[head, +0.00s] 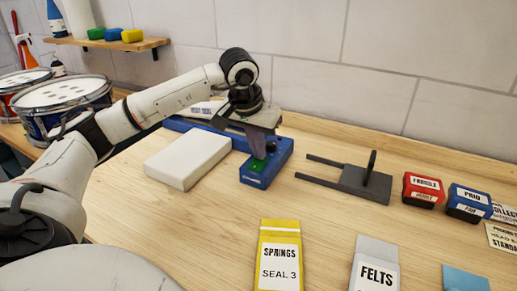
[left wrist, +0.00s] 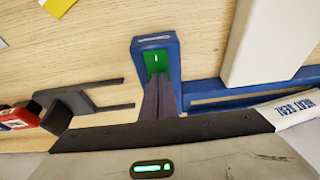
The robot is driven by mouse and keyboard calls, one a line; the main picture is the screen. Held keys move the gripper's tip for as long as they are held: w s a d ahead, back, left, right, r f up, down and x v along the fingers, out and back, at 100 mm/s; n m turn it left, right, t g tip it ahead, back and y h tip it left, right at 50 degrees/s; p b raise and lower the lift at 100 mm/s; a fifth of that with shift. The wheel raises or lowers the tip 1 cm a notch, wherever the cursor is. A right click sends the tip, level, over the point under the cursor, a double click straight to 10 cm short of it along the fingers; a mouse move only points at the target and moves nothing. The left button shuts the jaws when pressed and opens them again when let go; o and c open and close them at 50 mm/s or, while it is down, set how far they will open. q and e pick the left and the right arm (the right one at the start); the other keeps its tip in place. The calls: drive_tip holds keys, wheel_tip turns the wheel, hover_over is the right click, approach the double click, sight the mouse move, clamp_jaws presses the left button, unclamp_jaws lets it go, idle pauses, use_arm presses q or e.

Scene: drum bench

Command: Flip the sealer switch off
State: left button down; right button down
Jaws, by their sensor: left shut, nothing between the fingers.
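The sealer is a blue bench unit (head: 282,156) with a green switch (head: 256,166) on its front end. The green switch also shows in the left wrist view (left wrist: 156,60), with a small white mark on it. My left gripper (head: 259,156) is shut and empty, pointing down with its fingertips at the switch. In the left wrist view its closed fingers (left wrist: 158,85) overlap the lower part of the green switch; I cannot tell whether they touch it. They hide part of the switch. My right gripper is not in view.
A white block (head: 187,160) lies left of the switch. A dark grey forked stand (head: 352,180) is to the right, with red (head: 423,189) and blue (head: 466,202) boxes beyond. A yellow springs packet (head: 279,262) lies in front. Drums (head: 65,95) stand at far left.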

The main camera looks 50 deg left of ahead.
use_arm(q)
drive_tip(key=shift+w+f, duration=0.1)
drive_tip(key=shift+f, duration=0.1)
drive_tip(key=shift+s+d, duration=0.25)
drive_tip(key=shift+s, duration=0.6)
drive_tip(key=shift+r, duration=0.1)
